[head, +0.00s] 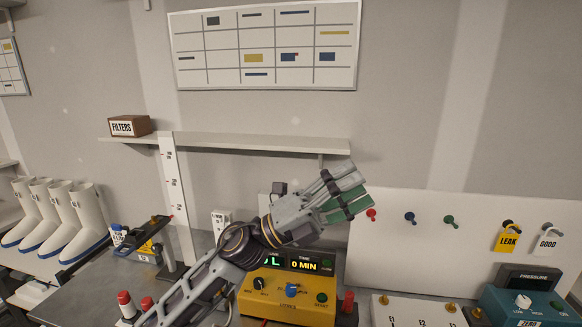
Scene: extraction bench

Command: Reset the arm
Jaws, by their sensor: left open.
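My left arm (205,285) rises from the bottom of the head view, angled up and to the right. Its left gripper (346,193) is open and empty, raised in front of the wall below the shelf, with green pads on its fingers. It appears above the yellow box (262,298) with the "0 MIN" display, and the arm covers part of that box. My right gripper is not in view.
A grey shelf (235,143) holds a "FILTERS" box (128,125). A white pegboard (395,250) carries colored pegs and "LEAK" (508,239) and "GOOD" (547,242) tags. A blue pressure box (520,307) stands at right, white boots (85,225) at left.

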